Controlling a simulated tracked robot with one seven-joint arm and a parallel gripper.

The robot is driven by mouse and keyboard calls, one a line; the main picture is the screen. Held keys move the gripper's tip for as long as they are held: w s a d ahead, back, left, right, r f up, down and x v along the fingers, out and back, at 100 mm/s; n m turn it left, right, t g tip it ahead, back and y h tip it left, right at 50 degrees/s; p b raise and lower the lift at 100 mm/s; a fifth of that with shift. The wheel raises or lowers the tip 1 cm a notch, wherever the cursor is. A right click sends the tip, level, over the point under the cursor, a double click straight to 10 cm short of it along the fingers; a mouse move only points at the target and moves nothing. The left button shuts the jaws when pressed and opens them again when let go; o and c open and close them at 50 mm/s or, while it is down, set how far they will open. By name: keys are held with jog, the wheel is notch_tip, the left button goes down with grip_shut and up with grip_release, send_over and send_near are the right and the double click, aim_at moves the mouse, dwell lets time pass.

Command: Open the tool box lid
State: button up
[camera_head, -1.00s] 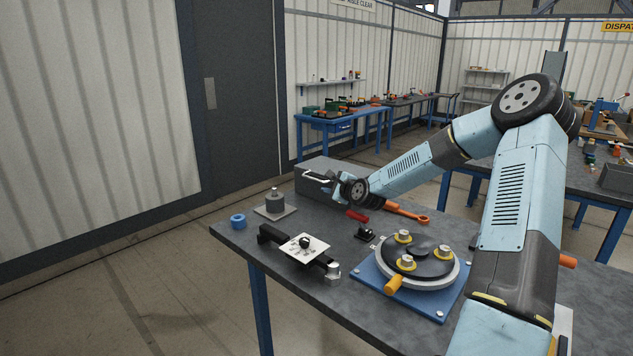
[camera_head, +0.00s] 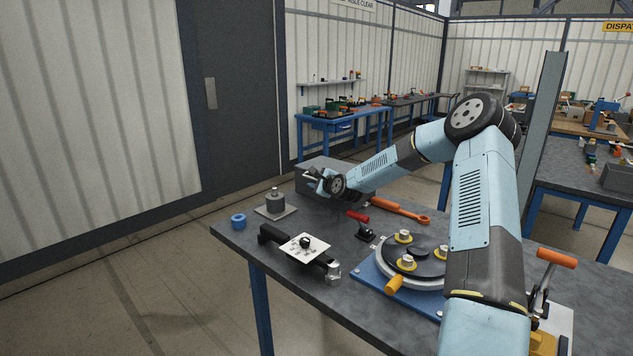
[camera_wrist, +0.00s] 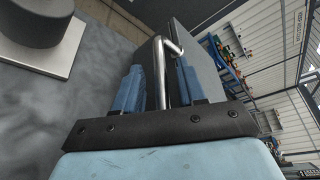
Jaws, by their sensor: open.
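The tool box (camera_head: 308,184) is a grey box at the far left end of the workbench, and its lid looks shut. My gripper (camera_head: 318,177) is at the front of the box and hides part of it. In the wrist view my gripper (camera_wrist: 159,88) is open, with its two blue fingers apart. A shiny metal handle (camera_wrist: 161,62) of the box runs between the fingers, and I cannot tell whether either finger touches it. A grey panel of the tool box (camera_wrist: 200,68) stands just beyond the right finger.
An orange wrench (camera_head: 400,210) and a red-handled clamp (camera_head: 359,217) lie nearby. A round fixture (camera_head: 412,262) on a blue plate is nearer me.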

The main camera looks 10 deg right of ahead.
jog(key=shift+c, duration=0.5)
grip_shut()
